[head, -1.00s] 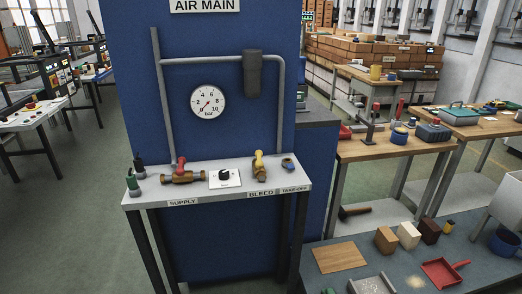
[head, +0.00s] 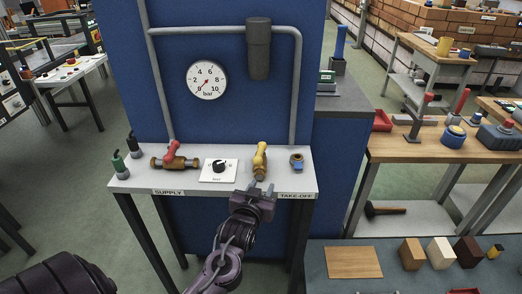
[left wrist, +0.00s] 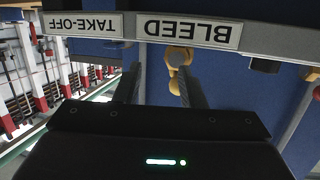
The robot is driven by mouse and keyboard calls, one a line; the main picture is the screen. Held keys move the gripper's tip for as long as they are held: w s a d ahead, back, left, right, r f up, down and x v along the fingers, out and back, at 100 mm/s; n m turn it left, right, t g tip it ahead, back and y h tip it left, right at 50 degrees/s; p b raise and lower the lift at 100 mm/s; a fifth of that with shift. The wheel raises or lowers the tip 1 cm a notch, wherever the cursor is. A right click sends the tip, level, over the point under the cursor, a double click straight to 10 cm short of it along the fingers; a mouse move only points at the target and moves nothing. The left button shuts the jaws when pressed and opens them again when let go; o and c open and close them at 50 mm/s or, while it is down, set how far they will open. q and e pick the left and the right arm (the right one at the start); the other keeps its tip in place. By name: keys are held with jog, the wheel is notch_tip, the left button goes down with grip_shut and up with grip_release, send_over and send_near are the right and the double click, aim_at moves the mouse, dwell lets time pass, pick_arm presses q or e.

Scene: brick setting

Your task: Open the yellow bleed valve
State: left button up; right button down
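The bleed valve, with a yellow handle (head: 261,157) on a brass body, sits on the right half of the white shelf. Its yellow part also shows upside down in the left wrist view (left wrist: 179,56), beyond the BLEED label (left wrist: 191,31). My left gripper (head: 262,187) is at the shelf's front edge, just in front of and below the valve. In the left wrist view its two fingers (left wrist: 160,72) are apart with nothing clearly between them. It appears not to touch the valve. My right gripper is out of view.
The red-handled supply valve (head: 173,157), a black knob on a white plate (head: 218,169) and the blue take-off fitting (head: 297,161) share the shelf (head: 130,178). A gauge (head: 206,79) and pipes stand behind. A workbench (head: 420,145) is at right.

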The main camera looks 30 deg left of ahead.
aim_at(259, 157)
pick_arm(q)
jog(key=shift+n+t+y, duration=0.5)
jog(key=shift+t+y, duration=0.4)
jog(key=a+r, duration=0.3)
jog(key=shift+w+r, duration=0.3)
jog(key=shift+r, duration=0.1)
jog(key=shift+w+a+r, duration=0.2)
jog(key=p+x, duration=0.1)
jog(key=x, duration=0.6)
jog(key=shift+w+a, duration=0.1)
jog(key=shift+w, duration=0.25)
jog(key=c, duration=0.7)
jog(key=shift+w+n+g+y+p, duration=0.1)
jog(key=shift+n+g+y+p, duration=0.2)
jog(key=shift+n+g+y, duration=0.6)
jog(key=shift+c, duration=0.2)
jog(key=shift+y, duration=0.7)
